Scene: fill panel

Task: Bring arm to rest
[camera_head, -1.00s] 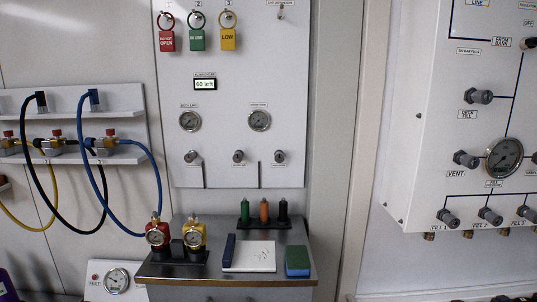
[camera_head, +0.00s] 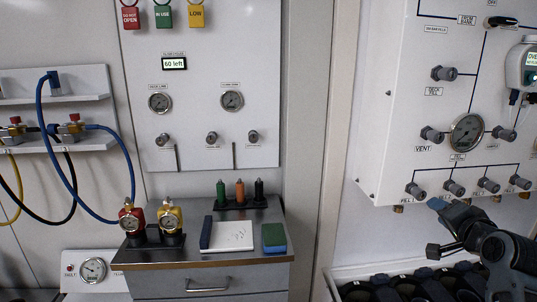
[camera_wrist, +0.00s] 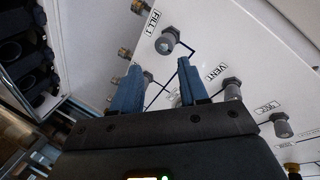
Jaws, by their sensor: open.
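My gripper (camera_wrist: 158,82) shows in the wrist view with its two blue fingers apart and nothing between them. Behind the fingers is the white fill panel (camera_wrist: 235,45), with the FILL 1 knob (camera_wrist: 167,41) beyond the fingertips and the VENT knob (camera_wrist: 232,88) to the right. In the head view my gripper (camera_head: 437,204) is at the lower right, just below the row of fill knobs on the fill panel (camera_head: 390,110). I cannot tell there whether it touches the panel. My arm runs down to the right edge.
A rack of dark cylinders (camera_head: 420,285) stands below my arm. A steel cabinet (camera_head: 205,257) at centre bears two gauges, a white pad (camera_head: 232,235) and a blue-green sponge (camera_head: 274,237). Hoses hang at left. The space before the cabinet looks clear.

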